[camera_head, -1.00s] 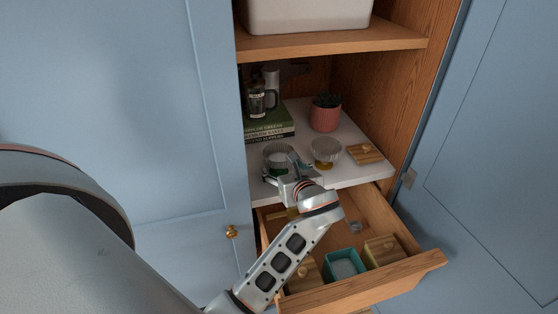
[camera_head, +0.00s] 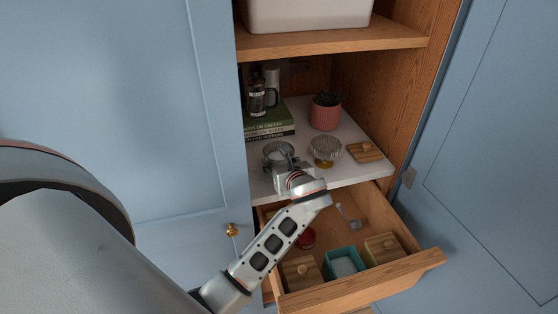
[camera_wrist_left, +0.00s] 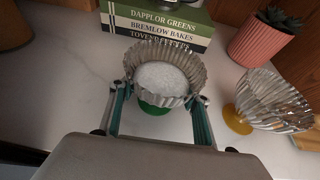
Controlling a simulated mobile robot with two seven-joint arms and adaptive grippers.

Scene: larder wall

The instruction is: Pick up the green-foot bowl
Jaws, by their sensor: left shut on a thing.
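The green-foot bowl (camera_wrist_left: 165,80) is a fluted, grey bowl with a pale inside and a green foot (camera_wrist_left: 154,108). In the head view the bowl (camera_head: 278,152) is at the left of the white shelf, partly hidden by my gripper. My left gripper (camera_wrist_left: 159,100) is shut on it, with one finger on each side of the bowl. It also shows in the head view (camera_head: 284,163). I cannot tell whether the foot touches the shelf. My right gripper is in neither view.
A similar fluted bowl with a yellow foot (camera_head: 325,150) stands close on the right. Green books (camera_head: 268,122) lie behind, with a glass press (camera_head: 257,100) on them. A potted plant (camera_head: 325,112) and wooden board (camera_head: 365,152) are farther right. The open drawer (camera_head: 365,285) lies below.

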